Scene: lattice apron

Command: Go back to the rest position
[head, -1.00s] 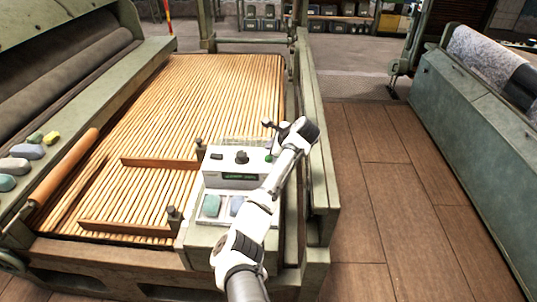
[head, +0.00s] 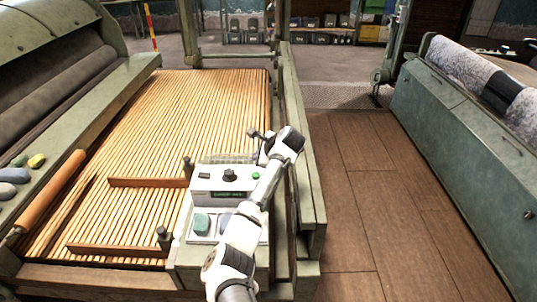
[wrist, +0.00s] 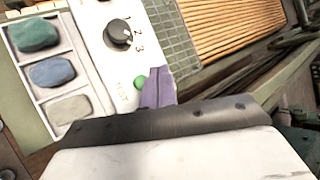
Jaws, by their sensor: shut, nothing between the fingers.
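My gripper (head: 259,138) is at the far right corner of the pale control box (head: 222,183), at the end of my white arm, which reaches over the box's right side. In the wrist view its purple-grey fingers (wrist: 158,89) are together and empty. They appear beside the green button (wrist: 140,83); whether they touch it I cannot tell. The black dial (wrist: 119,33) shows to the upper left of the fingers. The button also shows in the head view (head: 256,176).
The slatted wooden bed (head: 165,120) lies left of the box. Teal (wrist: 34,34), blue (wrist: 52,72) and grey (wrist: 69,109) lumps sit in a tray beside the dial. A green rail (head: 300,150) runs along the right. Beyond it is bare plank floor (head: 365,200).

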